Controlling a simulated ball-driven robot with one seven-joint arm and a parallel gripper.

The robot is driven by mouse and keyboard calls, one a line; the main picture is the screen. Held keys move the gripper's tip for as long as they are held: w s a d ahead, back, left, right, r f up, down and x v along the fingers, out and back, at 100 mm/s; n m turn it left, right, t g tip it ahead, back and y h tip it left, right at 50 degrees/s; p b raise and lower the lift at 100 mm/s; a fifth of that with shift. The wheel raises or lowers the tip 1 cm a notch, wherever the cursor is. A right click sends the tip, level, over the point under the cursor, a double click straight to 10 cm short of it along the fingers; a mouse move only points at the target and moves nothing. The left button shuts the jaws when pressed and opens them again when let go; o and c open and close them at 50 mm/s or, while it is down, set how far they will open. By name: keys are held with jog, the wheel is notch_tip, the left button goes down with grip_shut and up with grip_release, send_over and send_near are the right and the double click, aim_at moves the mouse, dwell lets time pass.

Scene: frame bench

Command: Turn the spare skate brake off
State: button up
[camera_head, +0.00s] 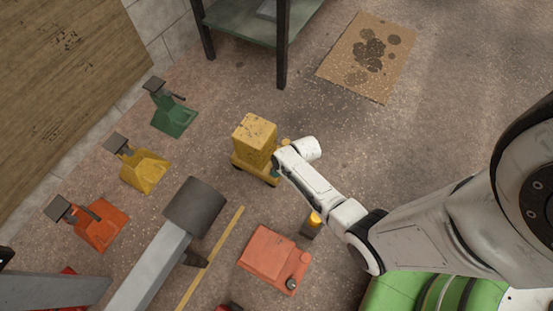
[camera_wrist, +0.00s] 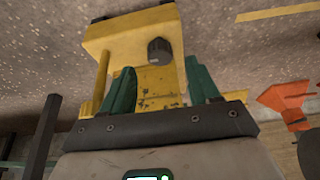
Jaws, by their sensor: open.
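A worn yellow box-shaped unit (camera_head: 252,134) stands on the floor in the head view, with a wider yellow base. In the wrist view the yellow unit (camera_wrist: 118,38) fills the upper middle and shows a dark round knob (camera_wrist: 159,51). My gripper (camera_head: 277,160) is beside the unit's right side. Its green fingers (camera_wrist: 161,84) are open, with yellow surface behind the gap and the knob just beyond the fingertips. I cannot tell whether they touch it. No label shows which thing is the spare skate brake; the knob's setting is not readable.
Green (camera_head: 175,118), yellow (camera_head: 145,170) and orange (camera_head: 101,225) wedge pieces with dark pads line the left. An orange box (camera_head: 268,255) with a dark knob (camera_head: 291,284) lies below my arm. A dark-legged table (camera_head: 240,25) and stained cardboard (camera_head: 345,45) are behind. Floor at upper right is clear.

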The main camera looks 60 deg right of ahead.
jog(key=shift+b+x, duration=0.9)
jog(key=shift+x, duration=1.1)
jog(key=c, duration=1)
